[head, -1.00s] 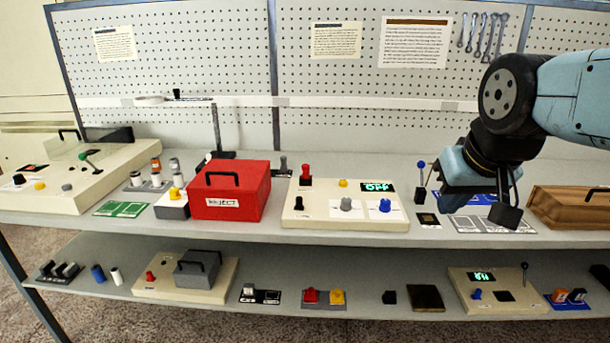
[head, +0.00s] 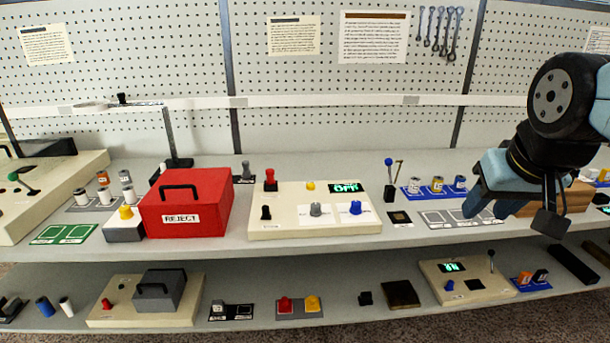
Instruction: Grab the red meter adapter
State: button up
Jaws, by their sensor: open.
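A red knob-like piece (head: 285,305) stands beside a yellow one (head: 312,304) on a dark grey mat (head: 299,314) on the lower shelf. Another red piece (head: 270,179) stands at the back left of the cream panel (head: 287,219) on the upper shelf. No readable label tells which red piece is the meter adapter. My gripper (head: 527,216) is open and hangs at the right, in front of the upper shelf, well to the right of both red pieces. It touches neither of them. It partly hides a wooden box (head: 573,196).
A red REJECT box (head: 187,203) stands left of the cream panel. A lower cream panel (head: 470,287) with a lit display lies below my gripper. The upper shelf edge (head: 330,245) overhangs the lower shelf (head: 345,277).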

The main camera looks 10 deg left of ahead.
aim_at(269, 173)
jog(key=u, duration=0.35)
jog(key=i, duration=0.15)
jog(key=z, duration=2.55)
jog(key=k, duration=2.1)
jog(key=u, duration=1.35)
jog(key=i, duration=0.25)
jog(key=u, duration=0.65)
